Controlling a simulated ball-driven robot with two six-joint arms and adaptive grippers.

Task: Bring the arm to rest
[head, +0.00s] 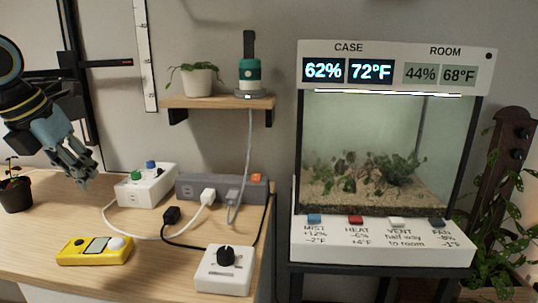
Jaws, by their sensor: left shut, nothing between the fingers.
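My left gripper (82,174) hangs in the air at the left of the head view, over the back left part of the wooden table (150,275). Its fingers point down and to the right. They are shut with nothing between them, and they appear apart from the things around them. My right gripper does not show in this view.
Near my left gripper are a small potted plant (15,195) and a white box with green and blue knobs (146,186). A yellow device (95,251), a white dial box (224,271), a grey power strip (190,188) and cables lie around. A glass case (375,150) stands right.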

